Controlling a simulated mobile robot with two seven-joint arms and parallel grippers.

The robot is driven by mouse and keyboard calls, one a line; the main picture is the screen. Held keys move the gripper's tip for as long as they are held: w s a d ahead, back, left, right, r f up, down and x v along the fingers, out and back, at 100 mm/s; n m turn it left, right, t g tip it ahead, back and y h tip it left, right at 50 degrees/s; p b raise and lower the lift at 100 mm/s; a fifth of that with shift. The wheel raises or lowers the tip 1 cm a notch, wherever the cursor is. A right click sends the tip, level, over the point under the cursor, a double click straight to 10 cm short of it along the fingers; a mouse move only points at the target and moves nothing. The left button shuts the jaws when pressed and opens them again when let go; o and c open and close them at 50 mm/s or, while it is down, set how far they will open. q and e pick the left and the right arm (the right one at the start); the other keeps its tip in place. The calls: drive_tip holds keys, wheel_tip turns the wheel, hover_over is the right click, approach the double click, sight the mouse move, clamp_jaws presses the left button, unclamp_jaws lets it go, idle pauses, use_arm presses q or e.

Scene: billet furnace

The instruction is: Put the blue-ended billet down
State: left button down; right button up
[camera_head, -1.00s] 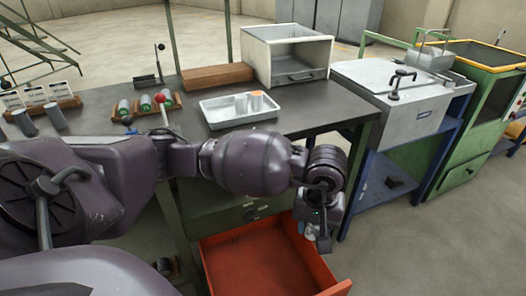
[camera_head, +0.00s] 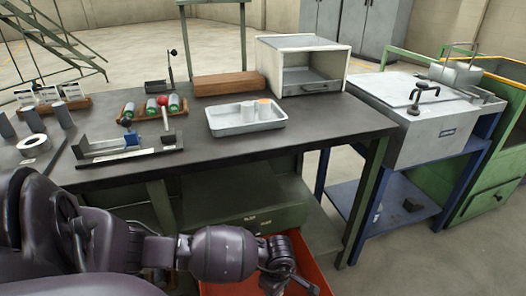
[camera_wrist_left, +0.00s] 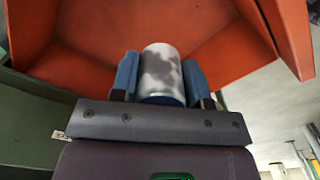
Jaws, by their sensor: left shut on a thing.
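The blue-ended billet (camera_wrist_left: 161,72) is a grey, dark-blotched cylinder in the left wrist view, with its blue end at the gripper side. My left gripper (camera_wrist_left: 164,78) is shut on it, one blue finger on each side. Behind it is the inside of the open orange-red drawer (camera_wrist_left: 222,58); I cannot tell how far the billet is from it. In the head view my left arm reaches down to the bottom edge over the drawer (camera_head: 309,262), and the billet does not show there. My right gripper is not in view.
The dark bench (camera_head: 320,128) holds a white tray (camera_head: 246,129) with two upright billets, a rack (camera_head: 153,113) of colour-ended billets, a gauge (camera_head: 130,150) with a blue part, a wooden block (camera_head: 228,81) and an open-fronted box (camera_head: 304,66). The bench's front right is clear.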

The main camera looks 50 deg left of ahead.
use_arm(q)
drive_tip(key=shift+s+a+f+n, duration=0.25)
drive_tip(key=shift+f, duration=0.25)
drive_tip(key=shift+s+a+f+n, duration=0.2)
drive_tip(key=shift+s+f+n, duration=0.05)
drive_tip(key=shift+f, duration=0.25)
drive_tip(key=f+b, duration=0.2)
drive_tip(key=f, duration=0.4)
drive_tip(key=f+b, duration=0.3)
drive_tip(key=f, duration=0.4)
drive_tip(key=f+b, duration=0.3)
drive_tip(key=f, duration=0.4)
drive_tip(key=shift+s, duration=0.25)
drive_tip(key=shift+a+f, duration=0.1)
drive_tip(key=shift+f, duration=0.15)
drive_tip(key=shift+w, duration=0.15)
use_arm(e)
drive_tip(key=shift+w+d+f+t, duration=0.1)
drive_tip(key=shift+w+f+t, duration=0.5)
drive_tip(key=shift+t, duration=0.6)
use_arm(q)
drive_tip(key=shift+f+b, duration=0.4)
drive_tip(key=shift+f, duration=0.2)
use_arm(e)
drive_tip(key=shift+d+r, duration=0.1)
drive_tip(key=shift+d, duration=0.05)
